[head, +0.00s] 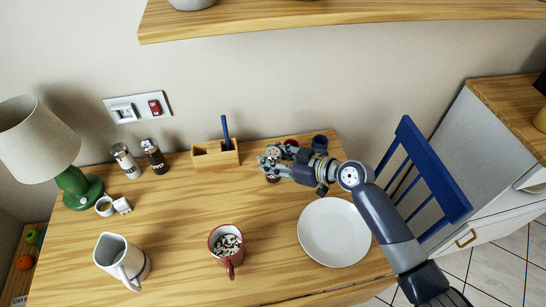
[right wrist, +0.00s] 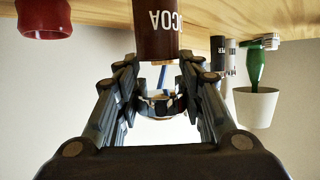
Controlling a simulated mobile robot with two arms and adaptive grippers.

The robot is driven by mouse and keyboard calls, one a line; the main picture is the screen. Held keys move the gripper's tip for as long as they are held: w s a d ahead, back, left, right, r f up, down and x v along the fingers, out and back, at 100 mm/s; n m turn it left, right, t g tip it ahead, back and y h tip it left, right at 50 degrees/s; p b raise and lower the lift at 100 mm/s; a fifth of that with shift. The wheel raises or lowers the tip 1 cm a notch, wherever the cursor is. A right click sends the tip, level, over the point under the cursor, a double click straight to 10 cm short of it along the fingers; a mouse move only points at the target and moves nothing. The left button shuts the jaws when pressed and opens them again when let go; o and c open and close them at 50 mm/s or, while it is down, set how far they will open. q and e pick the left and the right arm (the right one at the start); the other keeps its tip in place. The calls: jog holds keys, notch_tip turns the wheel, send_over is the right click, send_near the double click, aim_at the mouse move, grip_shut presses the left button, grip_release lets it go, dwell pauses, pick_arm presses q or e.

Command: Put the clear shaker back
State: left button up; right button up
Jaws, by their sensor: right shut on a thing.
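My right gripper (head: 268,162) reaches in from the right over the back of the table, fingers closed around a shaker. In the right wrist view, which is upside down, the fingers (right wrist: 160,98) flank a clear or shiny part. A brown part (right wrist: 155,30) with light letters, partly cut off and apparently ending "COA", lies right below it in the room. I take these as the clear shaker with brown contents; the join is hard to tell. A dark bit (head: 272,178) shows under the fingers in the head view. Whether it touches the table is unclear. My left gripper is not in view.
A wooden holder (head: 205,160) with a blue pen stands left of the gripper. White (head: 126,162) and black (head: 154,158) shakers stand back left. A plate (head: 334,232) and red mug (head: 226,262) are in front.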

jog(key=shift+f, duration=0.1)
jog(key=o, duration=1.2)
jog(key=shift+r, duration=0.2)
jog(key=b+v, duration=0.1)
jog(key=v, duration=1.1)
jog(key=shift+f, duration=0.1)
